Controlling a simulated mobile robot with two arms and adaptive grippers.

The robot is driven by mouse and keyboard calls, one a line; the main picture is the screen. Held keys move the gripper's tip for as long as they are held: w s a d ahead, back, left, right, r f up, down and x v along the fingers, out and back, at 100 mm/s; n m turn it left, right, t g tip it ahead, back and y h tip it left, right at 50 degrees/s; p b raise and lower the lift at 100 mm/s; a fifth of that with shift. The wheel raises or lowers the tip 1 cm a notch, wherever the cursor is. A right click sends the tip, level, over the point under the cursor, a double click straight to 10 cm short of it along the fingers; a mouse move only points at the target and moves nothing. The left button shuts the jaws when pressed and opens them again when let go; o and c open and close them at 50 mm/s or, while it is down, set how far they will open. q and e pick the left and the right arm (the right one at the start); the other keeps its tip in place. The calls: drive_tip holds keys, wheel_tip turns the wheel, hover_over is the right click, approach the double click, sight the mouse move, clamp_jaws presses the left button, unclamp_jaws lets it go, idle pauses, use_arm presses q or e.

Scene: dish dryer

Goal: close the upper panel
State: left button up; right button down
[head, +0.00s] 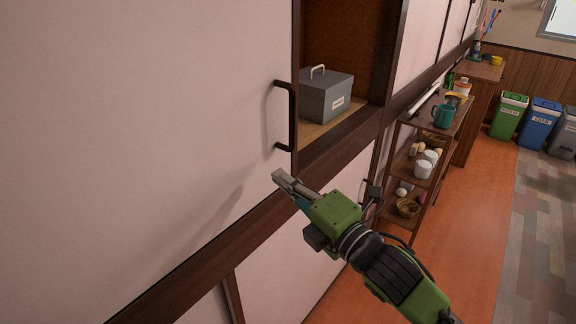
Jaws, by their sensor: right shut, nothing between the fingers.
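The upper panel (150,110) is a large pale sliding door with a dark edge and a dark vertical bar handle (291,115) near its right side. To its right the cupboard stands open, showing a wooden inside and a grey lidded box (327,97) with a label. My right gripper (280,178) is shut and empty, just below the handle and in front of the dark rail. It looks apart from the handle, though the depth is hard to judge. My left gripper is not in view.
A wooden shelf unit (425,135) with cups, jars and a basket stands right of the cupboard. Green (508,115) and blue (540,122) bins stand at the far wall. The orange floor (480,220) on the right is clear.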

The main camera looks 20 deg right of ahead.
sight(272, 148)
drive_tip(key=w, duration=0.3)
drive_tip(key=shift+w+a+r+p, duration=0.15)
drive_tip(key=shift+a+r+p, duration=0.05)
drive_tip(key=shift+r+p, duration=0.15)
drive_tip(key=shift+w+d+r, duration=0.1)
drive_tip(key=shift+w+d, duration=0.15)
drive_tip(key=shift+d, duration=0.25)
drive_tip(key=shift+w+d+r, duration=0.1)
drive_tip(key=shift+w+d, duration=0.15)
drive_tip(key=shift+d, duration=0.25)
drive_tip(key=shift+w+d+p, duration=0.15)
drive_tip(key=shift+d+p, duration=0.15)
drive_tip(key=shift+d, duration=0.2)
drive_tip(key=shift+w+a, duration=0.1)
